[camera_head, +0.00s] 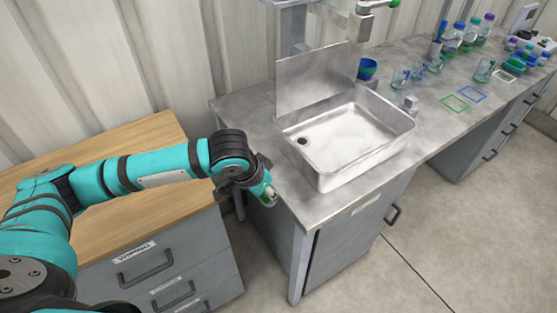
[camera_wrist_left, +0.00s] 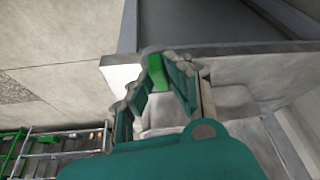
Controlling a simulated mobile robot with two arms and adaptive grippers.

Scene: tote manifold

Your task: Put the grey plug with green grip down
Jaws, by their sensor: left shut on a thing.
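My left gripper (camera_head: 265,193) is at the near left corner of the sink counter, beside its edge. In the left wrist view its fingers (camera_wrist_left: 155,85) are shut on the green grip of the plug (camera_wrist_left: 157,72). The grey part of the plug is mostly hidden or hard to tell from the fingers. In the head view the plug is small, and only a bit of green shows at the fingertips. My right gripper is in neither view.
The metal counter (camera_head: 243,108) holds a raised sink basin (camera_head: 345,135) with a drain and an upright splash plate (camera_head: 315,78). Glassware, bottles and green and blue outlines (camera_head: 456,103) are farther right. A wooden-topped drawer cabinet (camera_head: 120,150) stands left, under my arm.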

